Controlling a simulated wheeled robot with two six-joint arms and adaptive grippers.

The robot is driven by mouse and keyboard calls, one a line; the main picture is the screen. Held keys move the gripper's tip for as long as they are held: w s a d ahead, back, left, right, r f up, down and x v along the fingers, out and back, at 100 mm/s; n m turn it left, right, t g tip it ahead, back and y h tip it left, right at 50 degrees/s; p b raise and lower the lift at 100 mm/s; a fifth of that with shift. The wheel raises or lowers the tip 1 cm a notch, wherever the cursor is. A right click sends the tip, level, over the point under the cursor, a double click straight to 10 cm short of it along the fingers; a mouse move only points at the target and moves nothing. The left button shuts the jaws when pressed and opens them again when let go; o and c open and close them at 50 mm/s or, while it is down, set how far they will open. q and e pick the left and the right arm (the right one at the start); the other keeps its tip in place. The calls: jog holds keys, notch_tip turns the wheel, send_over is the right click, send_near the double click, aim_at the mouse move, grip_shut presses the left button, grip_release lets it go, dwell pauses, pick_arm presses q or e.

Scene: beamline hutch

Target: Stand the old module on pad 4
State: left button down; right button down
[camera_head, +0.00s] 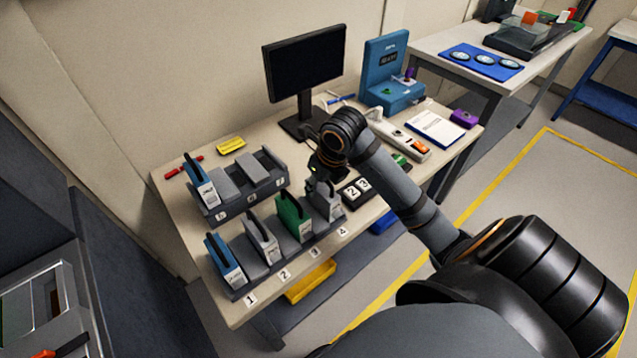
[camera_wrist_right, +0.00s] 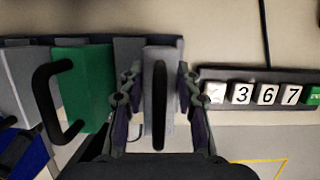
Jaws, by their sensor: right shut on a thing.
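My right gripper (camera_head: 322,184) reaches down to the near row of pads on the table. It is shut on a grey module (camera_head: 328,204) with a black handle, upright at pad 4, by the label 4 (camera_head: 342,233). In the right wrist view the fingers (camera_wrist_right: 160,85) close on both sides of this module (camera_wrist_right: 160,55). I cannot tell whether its base rests fully on the pad. A green module (camera_head: 293,218) stands beside it at pad 3, a grey-white one (camera_head: 262,240) at pad 2 and a blue one (camera_head: 224,260) at pad 1. My left gripper is not in view.
A back rack (camera_head: 240,200) holds another blue module (camera_head: 199,182) and grey blocks. A numbered tile strip (camera_wrist_right: 265,95) lies right of the held module. A monitor (camera_head: 305,65), a blue device (camera_head: 388,75) and a notebook (camera_head: 434,128) stand farther back. A yellow bin (camera_head: 310,282) is below.

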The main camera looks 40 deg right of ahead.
jog(key=c, duration=0.9)
grip_release()
jog(key=shift+o, duration=0.2)
jog(key=shift+r, duration=0.1)
jog(key=v, duration=1.1)
jog(key=shift+s+r, duration=0.1)
jog(key=shift+r, duration=0.25)
